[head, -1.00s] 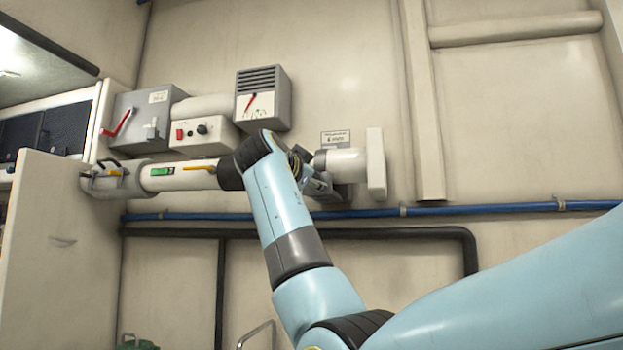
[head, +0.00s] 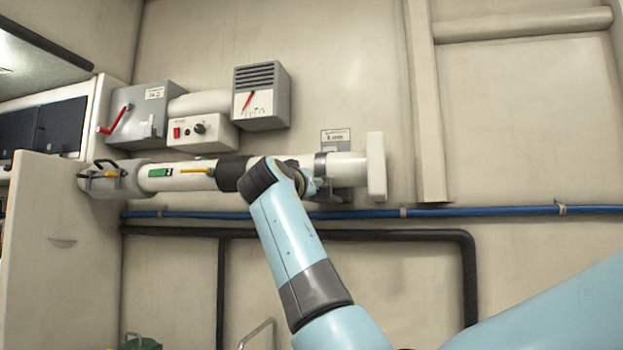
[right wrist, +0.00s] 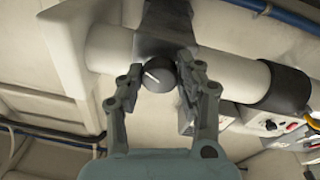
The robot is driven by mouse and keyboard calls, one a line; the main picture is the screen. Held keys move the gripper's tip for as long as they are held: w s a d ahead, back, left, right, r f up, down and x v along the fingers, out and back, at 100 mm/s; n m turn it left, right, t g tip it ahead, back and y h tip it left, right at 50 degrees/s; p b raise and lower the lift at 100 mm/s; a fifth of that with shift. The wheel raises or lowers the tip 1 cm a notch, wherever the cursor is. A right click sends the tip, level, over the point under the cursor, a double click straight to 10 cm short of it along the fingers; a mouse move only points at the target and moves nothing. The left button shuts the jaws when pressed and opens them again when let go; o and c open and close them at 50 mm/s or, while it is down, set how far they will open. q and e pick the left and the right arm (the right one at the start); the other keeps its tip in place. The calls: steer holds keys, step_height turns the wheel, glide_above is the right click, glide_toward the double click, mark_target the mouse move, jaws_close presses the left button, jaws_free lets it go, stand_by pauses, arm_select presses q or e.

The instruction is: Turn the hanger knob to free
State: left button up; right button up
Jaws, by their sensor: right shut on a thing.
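The hanger knob (right wrist: 160,80) is a small round black knob with a white pointer line, seen in the right wrist view. It sits under the dark bracket (right wrist: 165,25) that holds a white tube (right wrist: 230,72). The pointer line slants toward the upper left there. My right gripper (right wrist: 160,76) has one finger on each side of the knob and is shut on it. In the head view the same tube (head: 345,165) runs level along the wall, and my right wrist covers the knob and fingers. My left gripper is in neither view.
On the wall left of the arm are a grey box with a red lever (head: 138,115), a white control box (head: 200,132) and a vented gauge box (head: 262,97). A blue pipe (head: 480,210) and a black pipe (head: 400,234) run below the tube. The right wall is clear.

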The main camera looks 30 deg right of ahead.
steer(key=shift+s+d+n+t+y+p, duration=0.1)
steer(key=shift+n+t+y+p, duration=0.3)
steer(key=shift+n+p, duration=3.85)
steer(key=shift+a+n+t+y+p, duration=0.15)
steer(key=shift+n+y+p, duration=0.5)
steer(key=shift+n+p, duration=3.55)
steer(key=shift+s+d+n+t+y+p, duration=0.2)
steer(key=shift+n+y+p, duration=0.35)
steer(key=shift+n+p, duration=3.7)
steer(key=shift+w+n+b, duration=0.15)
steer(key=shift+n+b, duration=0.15)
steer(key=shift+n, duration=0.2)
steer(key=o, duration=1.1)
steer(key=shift+o, duration=0.2)
steer(key=v, duration=0.7)
steer(key=shift+a, duration=0.3)
